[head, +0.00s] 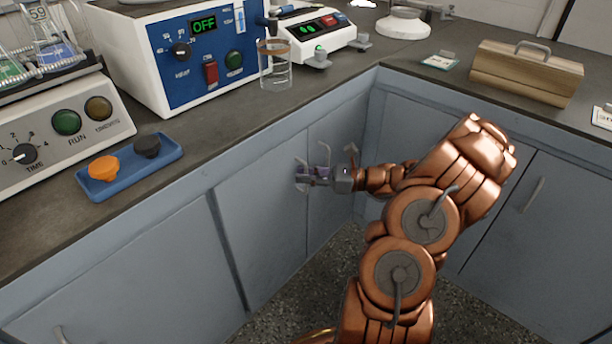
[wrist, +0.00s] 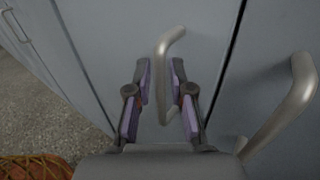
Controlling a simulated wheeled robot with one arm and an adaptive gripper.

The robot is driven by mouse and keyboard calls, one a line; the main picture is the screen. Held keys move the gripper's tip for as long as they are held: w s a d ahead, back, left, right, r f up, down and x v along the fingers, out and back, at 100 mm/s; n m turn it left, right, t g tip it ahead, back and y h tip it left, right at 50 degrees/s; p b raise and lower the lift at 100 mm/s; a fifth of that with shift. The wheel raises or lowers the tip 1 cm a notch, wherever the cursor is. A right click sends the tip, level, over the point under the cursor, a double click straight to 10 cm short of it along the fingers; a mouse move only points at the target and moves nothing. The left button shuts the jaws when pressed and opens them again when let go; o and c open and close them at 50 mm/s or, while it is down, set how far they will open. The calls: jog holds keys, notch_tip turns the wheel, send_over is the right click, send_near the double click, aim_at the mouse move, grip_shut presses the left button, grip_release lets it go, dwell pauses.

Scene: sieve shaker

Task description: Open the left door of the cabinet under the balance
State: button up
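The balance (head: 312,35) is a white unit with a dark front panel, standing on the counter near the corner. Under it are grey-blue cabinet doors; the left door (head: 262,205) looks shut and also shows in the wrist view (wrist: 115,45). Its metal bar handle (wrist: 164,95) stands between my fingertips in the wrist view (wrist: 160,80). My gripper (head: 308,175) is open around this handle, with a gap visible on the handle's left side. The right door's handle (wrist: 285,110) is close to my right finger. In the head view my gripper partly hides the left handle.
Another cabinet run with a handle (head: 532,195) stands at the right, close to my arm. A glass beaker (head: 275,68), a blue tray (head: 130,170) and a wooden box (head: 525,75) are on the counter. Speckled floor (wrist: 50,110) is clear below the doors.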

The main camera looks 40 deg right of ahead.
grip_shut()
jog(key=shift+s+r, duration=0.1)
dwell(0.5)
